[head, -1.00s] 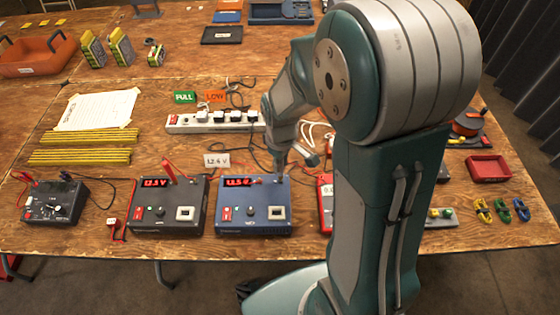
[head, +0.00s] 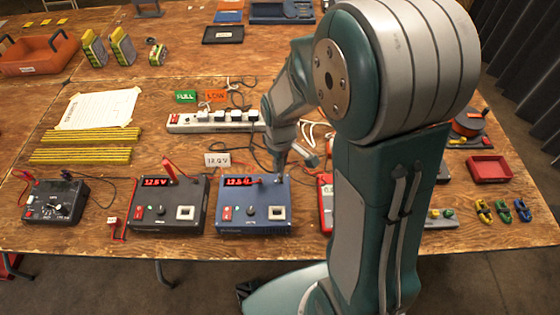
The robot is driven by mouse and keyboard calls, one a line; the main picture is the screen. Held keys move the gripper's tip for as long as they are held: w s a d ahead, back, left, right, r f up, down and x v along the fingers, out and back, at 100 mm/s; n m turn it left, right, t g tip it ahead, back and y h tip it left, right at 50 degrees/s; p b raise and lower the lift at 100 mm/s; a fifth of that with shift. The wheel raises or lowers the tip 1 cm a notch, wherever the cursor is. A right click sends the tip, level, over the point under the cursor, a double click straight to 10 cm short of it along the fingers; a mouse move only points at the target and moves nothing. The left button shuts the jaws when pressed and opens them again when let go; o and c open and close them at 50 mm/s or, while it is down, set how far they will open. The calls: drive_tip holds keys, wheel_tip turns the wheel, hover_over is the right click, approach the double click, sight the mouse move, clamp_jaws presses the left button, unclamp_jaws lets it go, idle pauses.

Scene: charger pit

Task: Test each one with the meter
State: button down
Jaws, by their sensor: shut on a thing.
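My gripper (head: 280,165) is at the right rear of the blue box (head: 255,228), which has a red lit display. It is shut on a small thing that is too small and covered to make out. Left of the blue box is a dark grey box (head: 165,226) with a red lit display and a red probe (head: 170,167) standing at its rear edge. A red meter (head: 325,205) is right of the blue box, mostly hidden behind my arm. A black box with a dial (head: 57,205) and red and black leads sits at the far left.
A white power strip (head: 200,121), green and orange tags, yellow sticks (head: 82,155) and a paper sheet (head: 98,108) lie behind the boxes. A red tray (head: 488,168) and several coloured clips (head: 503,210) are at the right. My arm hides the middle right of the table.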

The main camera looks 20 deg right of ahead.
drive_tip(key=shift+f, duration=0.75)
idle(1.0)
drive_tip(key=c, duration=0.5)
unclamp_jaws()
drive_tip(key=shift+c, duration=0.2)
drive_tip(key=o, duration=0.3)
drive_tip(key=shift+o, duration=0.2)
drive_tip(key=shift+r, duration=3.75)
